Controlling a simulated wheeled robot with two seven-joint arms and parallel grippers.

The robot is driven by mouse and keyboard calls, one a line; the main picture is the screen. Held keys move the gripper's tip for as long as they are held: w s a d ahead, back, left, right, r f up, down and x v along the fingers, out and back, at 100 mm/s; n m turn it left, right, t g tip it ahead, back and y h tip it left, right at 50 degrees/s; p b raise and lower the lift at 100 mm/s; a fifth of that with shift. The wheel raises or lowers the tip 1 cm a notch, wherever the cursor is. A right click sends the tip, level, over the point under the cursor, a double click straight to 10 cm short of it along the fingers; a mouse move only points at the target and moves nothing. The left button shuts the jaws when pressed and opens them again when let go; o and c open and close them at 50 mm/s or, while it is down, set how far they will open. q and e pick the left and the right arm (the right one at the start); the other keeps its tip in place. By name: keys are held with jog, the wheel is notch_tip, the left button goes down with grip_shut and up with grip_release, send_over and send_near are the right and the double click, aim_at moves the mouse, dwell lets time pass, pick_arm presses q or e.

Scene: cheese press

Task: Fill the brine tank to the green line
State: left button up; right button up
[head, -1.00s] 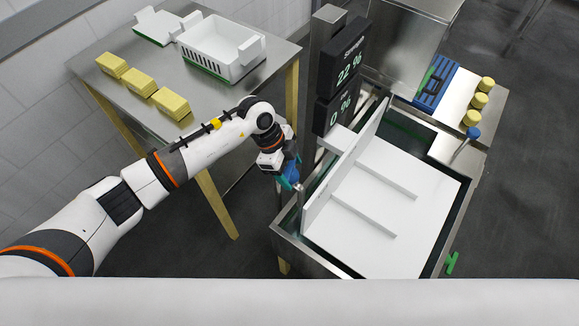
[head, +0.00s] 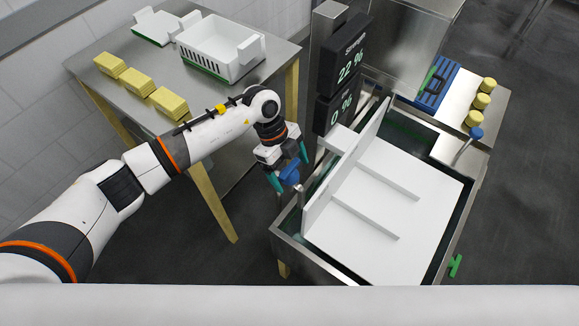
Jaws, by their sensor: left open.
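The brine tank (head: 291,244) is a steel basin with a white divider and white panel (head: 395,215) inside; I cannot make out a green fill line. A black display (head: 351,62) above its far left corner reads "Strength 22 %", and a lower one (head: 336,107) reads "0 %". A blue knob (head: 290,176) stands at the tank's left side. My left gripper (head: 288,167) is open, its teal fingers spread on either side of the blue knob; I cannot tell whether they touch it. My right gripper is not in view.
A second blue knob (head: 476,133) stands on the tank's right rim, and a green handle (head: 455,265) sits low at the right. A steel table (head: 130,93) at left holds yellow blocks (head: 136,82) and a white crate (head: 219,48). Yellow cylinders (head: 481,102) stand at the far right.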

pick_arm(q)
jog(key=shift+r, duration=0.1)
jog(key=shift+w+a+r, duration=0.15)
jog(key=shift+a+r, duration=0.05)
jog(key=shift+r, duration=0.15)
jog(key=b+v, duration=0.4)
jog(key=v, duration=0.7)
